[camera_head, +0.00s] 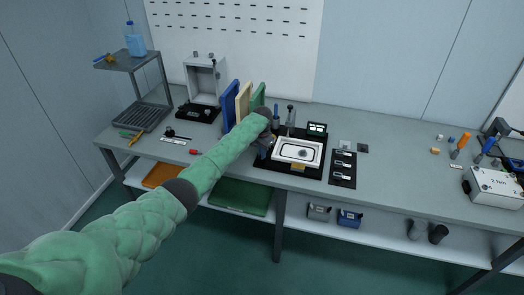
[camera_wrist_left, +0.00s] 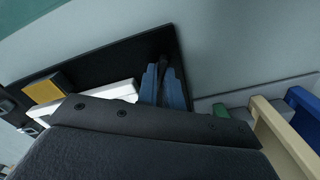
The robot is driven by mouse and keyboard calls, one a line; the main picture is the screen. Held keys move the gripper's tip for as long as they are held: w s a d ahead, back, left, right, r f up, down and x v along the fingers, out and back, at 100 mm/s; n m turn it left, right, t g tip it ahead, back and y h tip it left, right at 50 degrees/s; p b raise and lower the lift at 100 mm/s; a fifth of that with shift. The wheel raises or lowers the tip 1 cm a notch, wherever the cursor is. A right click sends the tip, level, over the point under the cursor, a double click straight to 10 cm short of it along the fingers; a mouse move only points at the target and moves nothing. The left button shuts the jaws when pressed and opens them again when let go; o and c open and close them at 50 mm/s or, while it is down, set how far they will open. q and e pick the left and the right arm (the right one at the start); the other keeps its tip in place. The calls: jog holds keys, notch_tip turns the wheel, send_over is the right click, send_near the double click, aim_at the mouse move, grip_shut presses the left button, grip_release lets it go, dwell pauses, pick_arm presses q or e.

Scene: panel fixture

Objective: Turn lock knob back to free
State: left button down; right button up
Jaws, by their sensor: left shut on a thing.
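The panel fixture is a black base (camera_head: 288,166) carrying a white-framed panel (camera_head: 316,153) with a dark mark in its middle. My left arm reaches across the bench to the fixture's left side. My left gripper (camera_head: 264,149) points down there, beside the panel. In the left wrist view its blue fingers (camera_wrist_left: 164,88) are close together at the edge of the black base, next to the white panel (camera_wrist_left: 115,92). They are shut on the lock knob, which is mostly hidden by the fingers and the wrist. My right gripper is not in view.
Blue, cream and green boards (camera_head: 243,101) stand upright close behind my left wrist. A dark upright post (camera_head: 291,115) and a small display (camera_head: 317,128) stand behind the panel. A black tray (camera_head: 343,169) lies to its right.

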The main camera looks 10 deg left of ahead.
pick_arm(q)
jog(key=n+p, duration=0.1)
jog(key=n, duration=0.3)
jog(key=shift+r+n+p, duration=0.15)
jog(key=shift+n+p, duration=0.15)
jog(key=shift+p, duration=0.1)
jog(key=shift+w+n, duration=0.1)
jog(key=shift+n, duration=0.7)
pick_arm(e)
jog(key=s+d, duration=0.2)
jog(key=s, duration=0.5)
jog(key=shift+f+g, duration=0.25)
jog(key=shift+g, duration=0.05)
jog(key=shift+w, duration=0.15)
pick_arm(q)
jog(key=c, duration=1.5)
grip_release()
jog(key=shift+c, duration=0.2)
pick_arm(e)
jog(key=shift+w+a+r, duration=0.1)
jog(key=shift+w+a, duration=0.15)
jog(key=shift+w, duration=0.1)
